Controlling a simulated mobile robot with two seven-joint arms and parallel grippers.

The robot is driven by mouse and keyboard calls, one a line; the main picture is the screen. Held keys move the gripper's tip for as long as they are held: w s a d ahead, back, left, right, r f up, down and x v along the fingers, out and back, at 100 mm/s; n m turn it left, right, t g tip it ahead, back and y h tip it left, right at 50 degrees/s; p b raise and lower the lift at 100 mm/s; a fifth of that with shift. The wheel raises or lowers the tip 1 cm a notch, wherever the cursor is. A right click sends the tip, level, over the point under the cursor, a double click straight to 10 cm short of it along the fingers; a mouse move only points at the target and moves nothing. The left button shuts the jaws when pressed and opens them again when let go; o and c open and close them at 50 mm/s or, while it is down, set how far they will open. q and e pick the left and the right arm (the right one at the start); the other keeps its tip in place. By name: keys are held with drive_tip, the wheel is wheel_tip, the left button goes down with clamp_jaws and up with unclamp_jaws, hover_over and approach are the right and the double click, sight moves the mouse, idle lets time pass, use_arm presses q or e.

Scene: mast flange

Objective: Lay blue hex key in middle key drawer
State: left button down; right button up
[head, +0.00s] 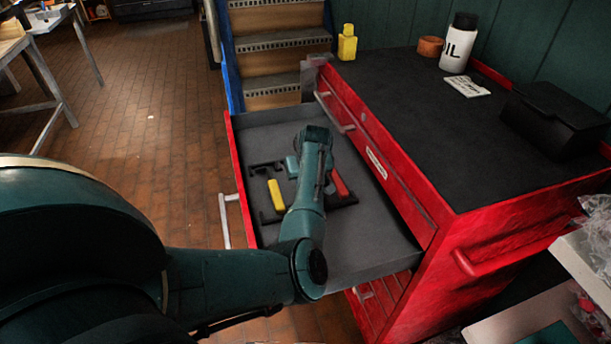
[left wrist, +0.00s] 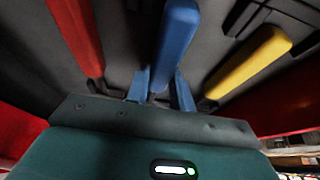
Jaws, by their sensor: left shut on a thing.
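The open key drawer (head: 362,232), grey inside with a red front, sticks out from the red tool cabinet. My left gripper (left wrist: 162,88) is low inside it, shut on the blue hex key (left wrist: 178,38). The key's blue handle runs between the fingers in the left wrist view. In the head view my left arm covers the fingers and the blue key. A yellow-handled key (head: 276,195) lies left of my arm and a red-handled key (head: 340,183) right of it, with dark holder pieces around them. Whether the blue key touches the drawer floor cannot be told.
The cabinet top (head: 420,110) holds a yellow bottle (head: 347,43), a white oil bottle (head: 459,42), a white card (head: 466,86) and a black box (head: 553,118). Steps (head: 277,45) stand behind the drawer. The drawer's near and far ends are bare.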

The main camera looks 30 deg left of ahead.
drive_tip(key=shift+s+f, duration=0.1)
use_arm(q)
drive_tip(key=c, duration=1.6)
unclamp_jaws()
drive_tip(key=o, duration=0.5)
drive_tip(key=p+v, duration=0.1)
drive_tip(key=v, duration=1.2)
drive_tip(key=shift+s, duration=0.1)
use_arm(e)
drive_tip(key=shift+d, duration=0.15)
drive_tip(key=shift+r, duration=0.2)
